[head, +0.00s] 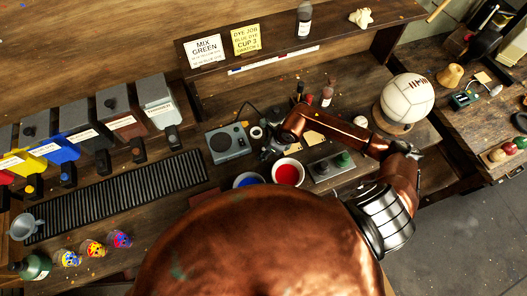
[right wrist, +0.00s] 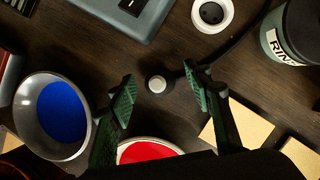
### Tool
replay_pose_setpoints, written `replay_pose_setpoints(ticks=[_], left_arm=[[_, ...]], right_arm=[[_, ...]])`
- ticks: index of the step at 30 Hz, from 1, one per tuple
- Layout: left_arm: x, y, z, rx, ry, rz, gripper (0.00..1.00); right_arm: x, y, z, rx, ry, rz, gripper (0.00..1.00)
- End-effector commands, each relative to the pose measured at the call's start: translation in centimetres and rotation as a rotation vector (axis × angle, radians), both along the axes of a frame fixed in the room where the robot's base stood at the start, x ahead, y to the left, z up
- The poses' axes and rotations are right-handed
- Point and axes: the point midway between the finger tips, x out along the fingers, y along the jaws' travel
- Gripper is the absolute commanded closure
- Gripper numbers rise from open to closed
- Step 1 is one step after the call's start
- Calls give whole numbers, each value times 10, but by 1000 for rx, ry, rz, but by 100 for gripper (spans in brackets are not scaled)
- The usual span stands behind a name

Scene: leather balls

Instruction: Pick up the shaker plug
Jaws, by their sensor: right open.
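A small dark round piece with a pale grey end, which looks like the shaker plug (right wrist: 157,86), lies on the dark wooden bench in the right wrist view. A black cord (right wrist: 238,40) runs from the upper right toward it and passes behind a fingertip, so the join is hidden. My right gripper (right wrist: 159,76) is open, with a green finger on each side of the plug and nothing held. In the head view my right gripper (head: 270,150) is small and dark, beside the grey shaker box (head: 230,143); the plug cannot be made out there. My left gripper is not in view.
A bowl of blue dye (right wrist: 27,88) and a bowl of red dye (right wrist: 124,156) stand close to the fingers. A white ring-shaped item (right wrist: 212,12), a labelled jar (right wrist: 274,42) and yellowish cards (right wrist: 240,130) surround the spot. A white ball (head: 407,97) sits farther right.

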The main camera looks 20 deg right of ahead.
Motion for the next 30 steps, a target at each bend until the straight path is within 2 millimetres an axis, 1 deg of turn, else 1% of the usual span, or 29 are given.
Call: replay_pose_setpoints(ticks=[3,9,10,27,30], left_arm=[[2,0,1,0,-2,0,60],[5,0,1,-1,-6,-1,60],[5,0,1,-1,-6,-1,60],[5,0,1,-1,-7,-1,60],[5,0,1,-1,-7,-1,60]], right_arm=[[2,3,-7,-1,1,3,54],[2,3,-8,-1,1,3,54],[2,3,-8,-1,1,3,55],[2,3,-8,0,0,3,94],[2,3,-7,0,-1,3,96]])
